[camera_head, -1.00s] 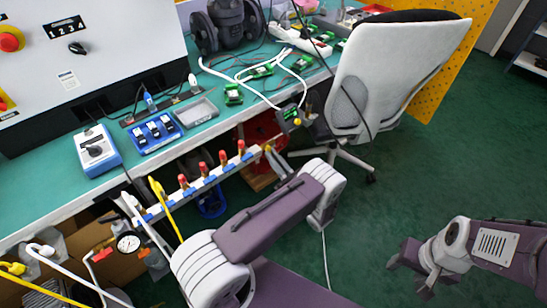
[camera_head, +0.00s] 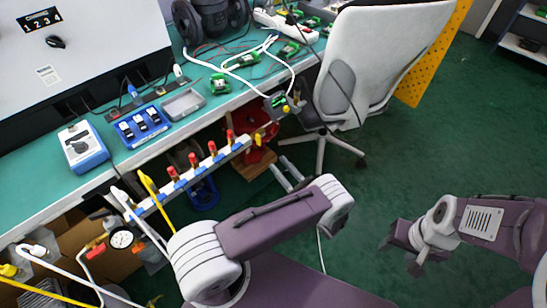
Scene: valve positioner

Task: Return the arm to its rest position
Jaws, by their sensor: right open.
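My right gripper (camera_head: 401,256) is at the right of the head view, above the green floor. Its fingers are apart with nothing between them. My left arm (camera_head: 270,220) rises from the bottom middle and bends at a pale joint. A grey part beyond that joint seems to be my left gripper (camera_head: 290,176), mostly hidden by the arm link. It shows near the right end of the white pipe manifold (camera_head: 205,170), which has several red-topped valves. I cannot tell whether its jaws are open or whether it touches the pipe.
The green-topped bench (camera_head: 130,180) runs along the left and back, with a blue device (camera_head: 82,147) and a pressure gauge (camera_head: 121,239) below its edge. A white chair (camera_head: 375,60) stands beyond the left arm. The floor (camera_head: 450,130) around the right gripper is clear.

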